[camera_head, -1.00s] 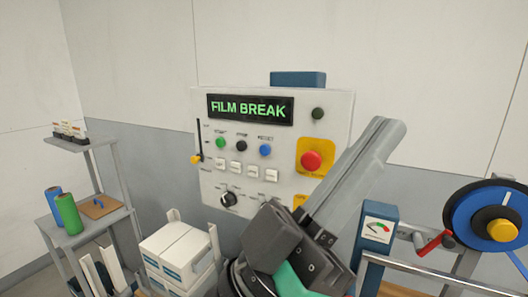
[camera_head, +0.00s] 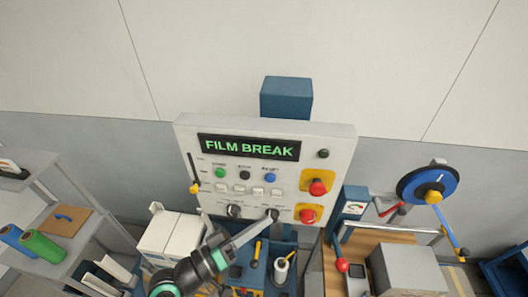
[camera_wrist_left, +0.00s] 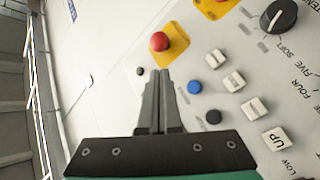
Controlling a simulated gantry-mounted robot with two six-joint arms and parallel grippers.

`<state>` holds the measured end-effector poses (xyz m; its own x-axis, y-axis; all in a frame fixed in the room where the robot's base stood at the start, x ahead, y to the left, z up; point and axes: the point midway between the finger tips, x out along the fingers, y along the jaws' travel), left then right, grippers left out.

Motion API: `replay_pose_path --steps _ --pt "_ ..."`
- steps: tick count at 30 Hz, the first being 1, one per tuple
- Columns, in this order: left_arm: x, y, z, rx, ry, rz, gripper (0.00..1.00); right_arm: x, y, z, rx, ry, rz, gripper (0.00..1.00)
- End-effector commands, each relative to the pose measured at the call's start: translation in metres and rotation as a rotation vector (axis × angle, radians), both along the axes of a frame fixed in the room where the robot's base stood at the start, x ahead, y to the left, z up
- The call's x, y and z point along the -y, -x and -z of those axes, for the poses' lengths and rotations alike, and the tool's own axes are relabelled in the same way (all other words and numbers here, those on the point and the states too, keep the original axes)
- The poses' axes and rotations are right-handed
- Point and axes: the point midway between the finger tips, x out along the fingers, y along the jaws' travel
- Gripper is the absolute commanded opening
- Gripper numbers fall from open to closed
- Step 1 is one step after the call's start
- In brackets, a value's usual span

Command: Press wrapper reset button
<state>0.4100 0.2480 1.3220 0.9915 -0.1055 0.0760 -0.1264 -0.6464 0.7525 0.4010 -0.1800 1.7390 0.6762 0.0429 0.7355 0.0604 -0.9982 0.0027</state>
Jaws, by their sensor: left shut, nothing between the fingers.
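The wrapper's control panel (camera_head: 215,135) faces me, its screen (camera_head: 249,148) reading "FILM BREAK". A blue button (camera_head: 270,178) sits in its upper button row, right of a black button (camera_head: 245,175) and a green button (camera_head: 220,173). In the left wrist view the blue button (camera_wrist_left: 195,87) is just right of the fingers. My left gripper (camera_head: 273,215) is shut and empty, its fingertips below the blue button in the head view. In the left wrist view the gripper (camera_wrist_left: 161,74) overlaps the panel below a red button (camera_wrist_left: 159,41); contact cannot be told. My right gripper is not in view.
Two red mushroom buttons on yellow plates, upper (camera_head: 317,187) and lower (camera_head: 307,215), are right of the blue button. Dark knobs (camera_head: 234,211) line the panel's lower part. A yellow-tipped lever (camera_head: 194,187) is at its left. A shelf (camera_head: 45,255) stands left, a reel (camera_head: 427,184) right.

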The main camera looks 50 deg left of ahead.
Motion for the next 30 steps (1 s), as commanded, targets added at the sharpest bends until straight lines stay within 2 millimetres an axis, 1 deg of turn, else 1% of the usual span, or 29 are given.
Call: replay_pose_path --steps 1,2,13,17,22,30 --pt "-0.003 0.002 -0.007 -0.008 0.003 -0.009 0.0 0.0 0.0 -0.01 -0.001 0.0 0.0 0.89" --pt "-0.005 0.002 -0.008 -0.009 0.002 -0.013 0.0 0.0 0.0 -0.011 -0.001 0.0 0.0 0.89" --pt "-0.007 0.002 -0.007 -0.005 0.0 -0.017 0.0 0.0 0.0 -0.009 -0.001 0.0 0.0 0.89" --pt "-0.01 -0.002 -0.007 -0.003 -0.001 -0.018 0.0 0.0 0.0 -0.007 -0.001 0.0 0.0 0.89" --pt "-0.022 -0.016 -0.007 -0.003 -0.002 -0.019 0.0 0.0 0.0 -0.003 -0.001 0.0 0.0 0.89" --pt "-0.048 -0.046 -0.006 -0.003 -0.002 -0.018 0.0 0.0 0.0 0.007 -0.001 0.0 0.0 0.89"
